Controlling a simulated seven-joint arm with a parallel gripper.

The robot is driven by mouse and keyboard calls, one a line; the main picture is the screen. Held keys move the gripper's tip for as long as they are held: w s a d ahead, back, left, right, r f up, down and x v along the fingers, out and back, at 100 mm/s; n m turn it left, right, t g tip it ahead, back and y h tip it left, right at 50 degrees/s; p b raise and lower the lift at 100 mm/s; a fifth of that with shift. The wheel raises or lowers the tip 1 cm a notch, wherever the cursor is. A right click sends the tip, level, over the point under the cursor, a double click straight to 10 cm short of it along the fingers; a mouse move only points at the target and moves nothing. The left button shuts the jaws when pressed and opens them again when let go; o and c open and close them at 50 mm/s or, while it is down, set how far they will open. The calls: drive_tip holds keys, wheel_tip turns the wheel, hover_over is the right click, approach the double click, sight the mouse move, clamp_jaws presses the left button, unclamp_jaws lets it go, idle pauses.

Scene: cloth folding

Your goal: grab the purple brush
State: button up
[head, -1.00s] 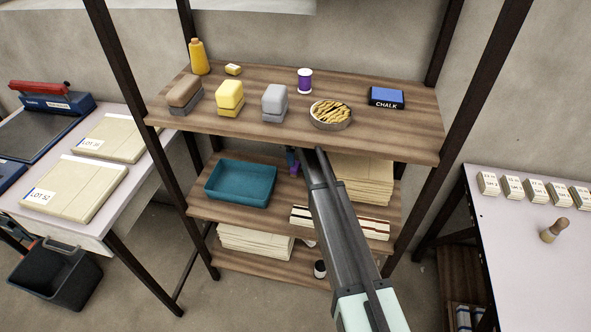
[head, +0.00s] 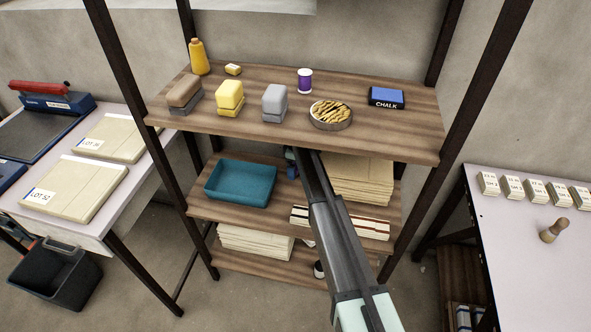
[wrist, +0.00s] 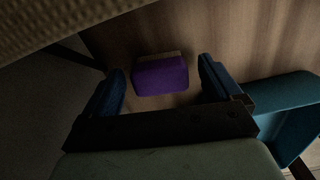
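The purple brush (wrist: 160,78) shows in the wrist view as a purple block with a paler strip along its far edge, on the wooden middle shelf. My gripper (wrist: 160,82) is open, with one blue finger on each side of the brush and a visible gap to each. In the head view my gripper (head: 292,162) reaches under the top shelf, only partly visible. The brush is hidden there behind my arm.
A teal tray (head: 240,183) stands left of my gripper on the middle shelf (head: 205,211). A stack of tan sheets (head: 361,180) is to the right. The top shelf (head: 225,127) lies close above, carrying blocks, a bowl and a chalk box.

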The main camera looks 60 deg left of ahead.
drive_tip(key=c, duration=1.1)
drive_tip(key=shift+o, duration=0.2)
drive_tip(key=shift+r, duration=0.1)
